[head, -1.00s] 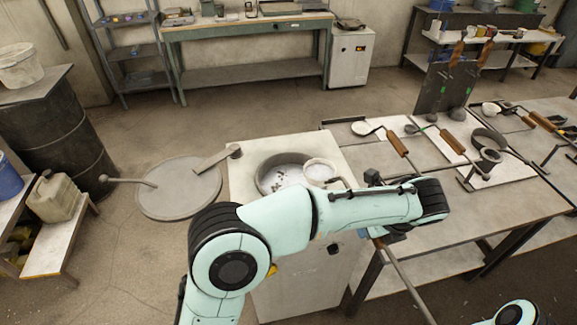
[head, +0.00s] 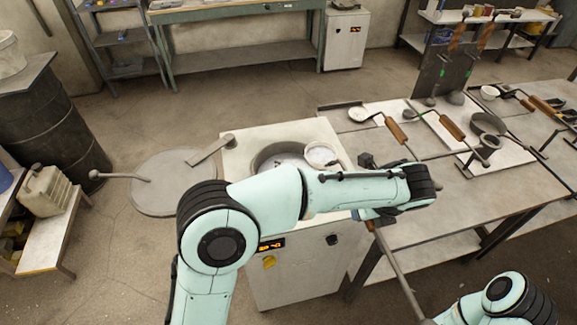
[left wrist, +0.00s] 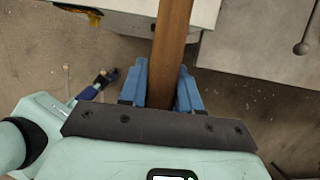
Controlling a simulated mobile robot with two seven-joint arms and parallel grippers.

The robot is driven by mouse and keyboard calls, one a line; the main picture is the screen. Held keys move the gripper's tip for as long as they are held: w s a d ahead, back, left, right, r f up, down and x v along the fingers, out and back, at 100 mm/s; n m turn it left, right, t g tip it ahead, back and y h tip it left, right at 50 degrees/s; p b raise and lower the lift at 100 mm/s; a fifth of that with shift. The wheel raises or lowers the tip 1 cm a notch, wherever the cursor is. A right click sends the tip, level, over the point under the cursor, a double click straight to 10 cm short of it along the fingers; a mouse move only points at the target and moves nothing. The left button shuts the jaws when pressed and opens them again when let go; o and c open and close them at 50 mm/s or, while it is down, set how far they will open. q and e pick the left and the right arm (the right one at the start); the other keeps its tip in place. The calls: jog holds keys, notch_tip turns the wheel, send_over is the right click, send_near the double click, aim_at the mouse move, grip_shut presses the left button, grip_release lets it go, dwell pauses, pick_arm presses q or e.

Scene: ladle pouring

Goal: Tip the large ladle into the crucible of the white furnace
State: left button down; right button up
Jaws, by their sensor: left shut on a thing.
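The white furnace (head: 300,277) stands at the middle, with its round crucible (head: 262,158) open on top and small dark bits inside. The bowl of the large ladle (head: 322,154), holding pale material, is at the crucible's right rim. It looks roughly level; I cannot tell whether it touches the rim. My left gripper (head: 369,214) is to the right of the furnace. In the left wrist view its blue fingers (left wrist: 174,82) are shut on the brown ladle handle (left wrist: 172,45). My forearm hides part of the ladle. My right arm shows at bottom right; its gripper is out of view.
A table (head: 500,205) on the right carries several smaller ladles and trays. A round grey lid (head: 165,190) with a rod lies left of the furnace. A dark drum (head: 50,125) and a low bench (head: 45,245) stand at far left.

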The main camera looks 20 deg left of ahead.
pick_arm(q)
jog(key=shift+s+a+f, duration=0.7)
jog(key=shift+a+f, duration=0.35)
jog(key=shift+f, duration=2.9)
jog(key=shift+s+a+r+n+t+h+b, duration=0.2)
jog(key=shift+s+a+t+h+b, duration=0.4)
jog(key=shift+h+b, duration=0.35)
jog(key=shift+s+a+r+n+t+h+b, duration=0.1)
jog(key=shift+s+a+n+t+h+b, duration=0.1)
jog(key=shift+s+a+t+h+b, duration=0.7)
jog(key=shift+s+a+r+n+t+h+b, duration=0.2)
jog(key=shift+a+t+h+b, duration=0.35)
jog(key=shift+b, duration=0.65)
pick_arm(e)
jog(key=s+f+g, duration=0.1)
jog(key=s+f, duration=0.6)
jog(key=f, duration=0.1)
pick_arm(q)
jog(key=shift+d, duration=0.1)
pick_arm(e)
jog(key=shift+r, duration=0.1)
pick_arm(q)
jog(key=shift+f, duration=0.1)
